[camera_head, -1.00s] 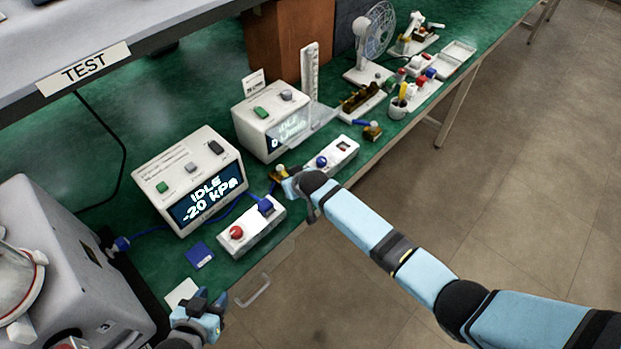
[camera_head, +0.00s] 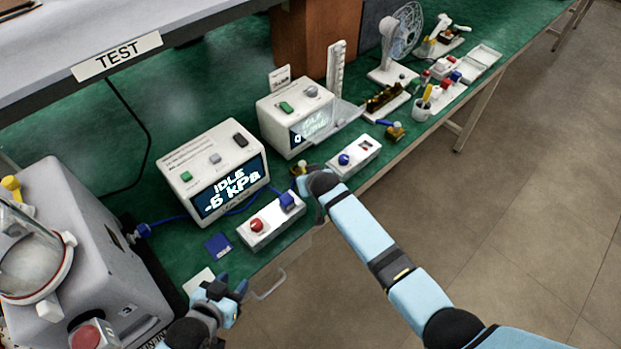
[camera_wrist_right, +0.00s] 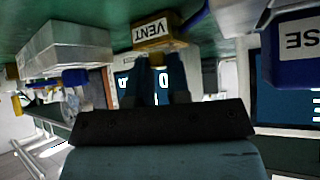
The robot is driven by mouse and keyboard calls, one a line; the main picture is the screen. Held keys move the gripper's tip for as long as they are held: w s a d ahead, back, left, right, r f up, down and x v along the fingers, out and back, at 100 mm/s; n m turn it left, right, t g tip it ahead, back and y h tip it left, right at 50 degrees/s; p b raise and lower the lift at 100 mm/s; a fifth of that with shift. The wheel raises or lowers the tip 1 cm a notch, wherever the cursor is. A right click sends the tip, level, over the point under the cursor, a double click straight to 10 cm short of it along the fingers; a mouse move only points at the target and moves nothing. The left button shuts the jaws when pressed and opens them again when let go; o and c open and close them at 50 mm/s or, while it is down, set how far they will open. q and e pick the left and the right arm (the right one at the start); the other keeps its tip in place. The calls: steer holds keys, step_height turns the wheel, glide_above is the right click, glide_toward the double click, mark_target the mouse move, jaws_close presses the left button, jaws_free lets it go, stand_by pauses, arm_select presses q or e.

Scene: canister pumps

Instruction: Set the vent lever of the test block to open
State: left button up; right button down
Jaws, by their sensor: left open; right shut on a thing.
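The brass test block (camera_head: 298,169) sits on the green bench in the head view. In the right wrist view, which is upside down, the test block (camera_wrist_right: 155,31) shows its VENT label. My right gripper (camera_wrist_right: 153,65) is shut on the small vent lever at that block, whose position I cannot read because the fingers cover it. In the head view my right gripper (camera_head: 307,184) hides part of the block. My left gripper (camera_head: 232,296) is open and empty near the bench's front edge, left of the block.
A grey machine (camera_head: 75,255) fills the left. A brass valve (camera_head: 395,131) lies farther back.

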steer(key=c, duration=1.4)
jaws_free()
steer(key=shift+o, duration=0.2)
steer(key=shift+s, duration=0.1)
steer(key=v, duration=1.3)
steer(key=shift+s+r, duration=0.2)
steer(key=shift+r, duration=0.05)
